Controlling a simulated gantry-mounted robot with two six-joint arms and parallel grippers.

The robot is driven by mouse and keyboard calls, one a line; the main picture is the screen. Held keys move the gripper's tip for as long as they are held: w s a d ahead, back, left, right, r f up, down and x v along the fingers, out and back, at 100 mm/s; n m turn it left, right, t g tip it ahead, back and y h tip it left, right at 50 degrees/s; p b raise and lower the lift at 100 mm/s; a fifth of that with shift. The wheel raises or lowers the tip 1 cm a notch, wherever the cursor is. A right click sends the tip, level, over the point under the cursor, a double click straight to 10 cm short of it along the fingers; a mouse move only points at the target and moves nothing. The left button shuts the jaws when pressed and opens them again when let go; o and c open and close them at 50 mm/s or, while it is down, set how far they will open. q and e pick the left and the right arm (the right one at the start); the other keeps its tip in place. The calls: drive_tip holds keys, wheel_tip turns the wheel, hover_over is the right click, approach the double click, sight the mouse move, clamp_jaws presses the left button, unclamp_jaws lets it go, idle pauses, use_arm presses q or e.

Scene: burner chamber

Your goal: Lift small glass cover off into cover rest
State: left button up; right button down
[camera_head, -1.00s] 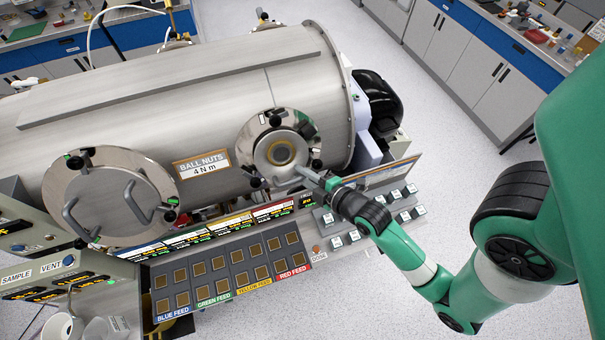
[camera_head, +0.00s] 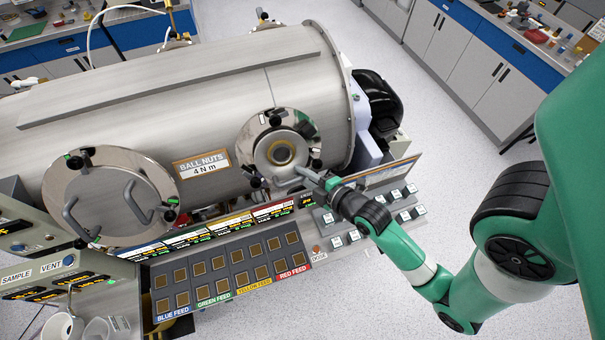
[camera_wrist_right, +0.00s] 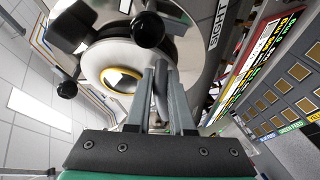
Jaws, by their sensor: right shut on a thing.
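The small glass cover (camera_head: 281,153) is a round metal disc with a brass-ringed window, seated on the round port (camera_head: 302,118) at the right end of the steel chamber. Its pale ring and window also show in the wrist view (camera_wrist_right: 118,79). My right gripper (camera_head: 314,176) reaches in from the right and is shut on the cover's grey bar handle (camera_wrist_right: 162,92), which shows between the two fingers in the wrist view. Black knobs stand around the port's rim. I cannot make out the cover rest. My left gripper is not in view.
A larger round cover (camera_head: 111,198) with two bar handles is on the chamber's left part. The feed panel (camera_head: 228,268) and a row of displays lie just below the chamber. A switch panel (camera_head: 370,217) lies under my right wrist. Open floor lies to the right.

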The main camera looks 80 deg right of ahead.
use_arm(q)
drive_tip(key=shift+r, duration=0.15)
use_arm(e)
drive_tip(key=shift+r, duration=0.1)
drive_tip(key=shift+s+a+r+p, duration=0.5)
drive_tip(key=shift+a+p, duration=0.15)
drive_tip(key=shift+a, duration=0.1)
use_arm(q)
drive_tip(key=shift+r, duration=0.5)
